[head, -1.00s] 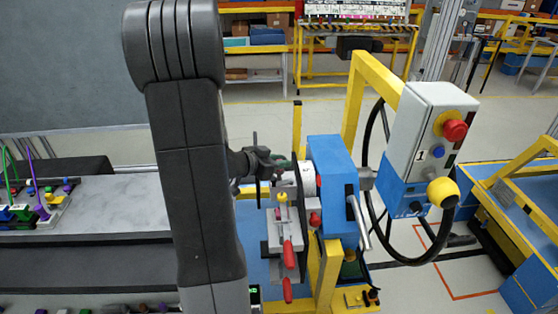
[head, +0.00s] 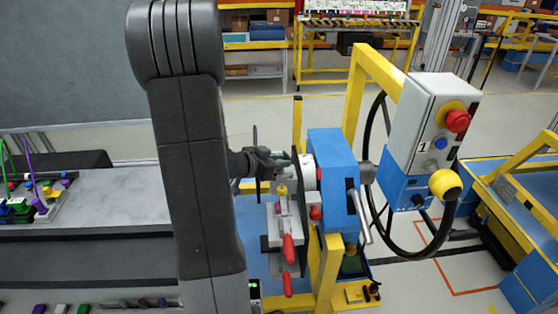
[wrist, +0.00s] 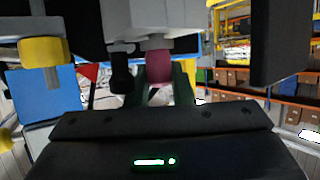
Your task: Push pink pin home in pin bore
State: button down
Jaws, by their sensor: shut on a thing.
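In the wrist view the pink pin (wrist: 158,66) stands between the green fingertips of my gripper (wrist: 160,84), which is shut on it. The pin's upper end meets the underside of a light grey block (wrist: 170,16). The pin bore itself is hidden, so I cannot tell how deep the pin sits. In the head view my gripper (head: 284,160) is level with the white round part on the near side of the blue housing (head: 332,178). The pin cannot be made out there.
Clamps with red handles (head: 289,246) hang just below my gripper. A control box (head: 432,125) with a red button stands right of the blue housing. A dark peg (wrist: 121,72) is close beside the pin. A grey bench (head: 110,205) with coloured parts lies left.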

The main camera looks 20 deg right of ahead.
jog(key=shift+f, duration=0.2)
jog(key=c, duration=1.2)
grip_release()
jog(key=b+v, duration=0.1)
jog(key=v, duration=1.3)
jog(key=shift+d+f, duration=0.1)
jog(key=p+x, duration=0.1)
jog(key=x, duration=1.2)
jog(key=shift+w+d+f, duration=0.1)
jog(key=shift+w+d, duration=0.05)
jog(key=shift+d, duration=0.2)
jog(key=shift+r, duration=0.35)
jog(key=shift+f, duration=0.1)
